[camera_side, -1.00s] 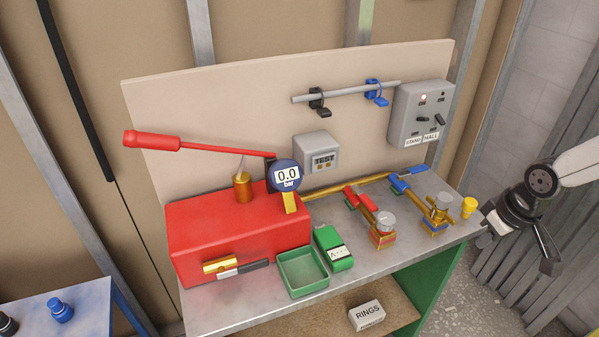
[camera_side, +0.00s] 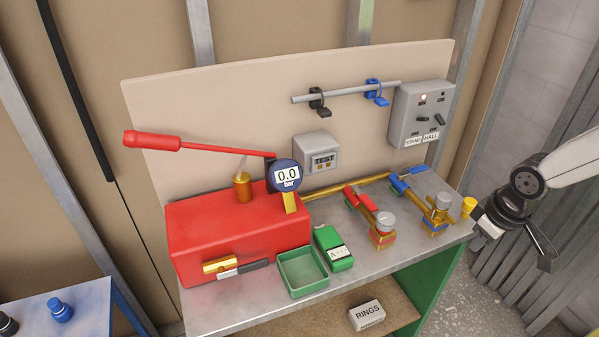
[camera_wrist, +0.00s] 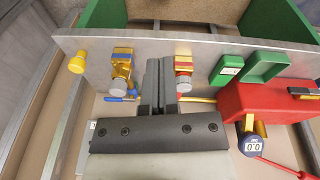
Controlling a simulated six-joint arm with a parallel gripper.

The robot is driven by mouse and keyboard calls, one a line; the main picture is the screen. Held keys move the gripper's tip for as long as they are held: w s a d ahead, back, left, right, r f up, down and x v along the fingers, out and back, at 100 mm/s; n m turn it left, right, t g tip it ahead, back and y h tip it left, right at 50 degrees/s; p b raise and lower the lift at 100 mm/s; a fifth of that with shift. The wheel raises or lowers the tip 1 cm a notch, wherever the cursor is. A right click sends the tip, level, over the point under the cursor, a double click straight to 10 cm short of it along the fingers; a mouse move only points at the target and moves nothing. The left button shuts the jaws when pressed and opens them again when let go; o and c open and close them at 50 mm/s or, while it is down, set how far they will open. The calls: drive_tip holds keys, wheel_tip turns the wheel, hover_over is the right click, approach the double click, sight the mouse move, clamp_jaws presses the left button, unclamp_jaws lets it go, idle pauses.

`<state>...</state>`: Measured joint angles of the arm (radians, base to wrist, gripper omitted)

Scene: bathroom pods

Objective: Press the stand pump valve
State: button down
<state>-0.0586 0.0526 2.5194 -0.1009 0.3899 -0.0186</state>
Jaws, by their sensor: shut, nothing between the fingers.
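A red pump box (camera_side: 235,240) with a long red lever (camera_side: 155,141) and a blue round gauge reading 0.0 bar (camera_side: 285,176) stands on the bench. Two brass valve fittings stand to its right, one with a red handle (camera_side: 362,199) and one with a blue handle (camera_side: 400,184). Each has a grey round cap. I cannot tell which part is the stand pump valve. My gripper (camera_side: 487,222) is off the bench's right end, near a yellow cap (camera_side: 469,206). In the wrist view its shut, empty fingers (camera_wrist: 160,75) appear between the two fittings.
A grey switch box (camera_side: 420,113) and a rail with black and blue clips (camera_side: 345,92) are on the backboard. A small TEST box (camera_side: 316,152) hangs lower.

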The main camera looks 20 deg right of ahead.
drive_tip(key=n, duration=0.1)
drive_tip(key=n+t, duration=1.2)
drive_tip(key=n, duration=2.1)
approach(243, 269)
drive_tip(key=s+d+f, duration=0.1)
drive_tip(key=d+f, duration=0.2)
drive_tip(key=shift+d+r, duration=0.1)
drive_tip(key=shift+r, duration=0.05)
drive_tip(key=shift+x, duration=4.95)
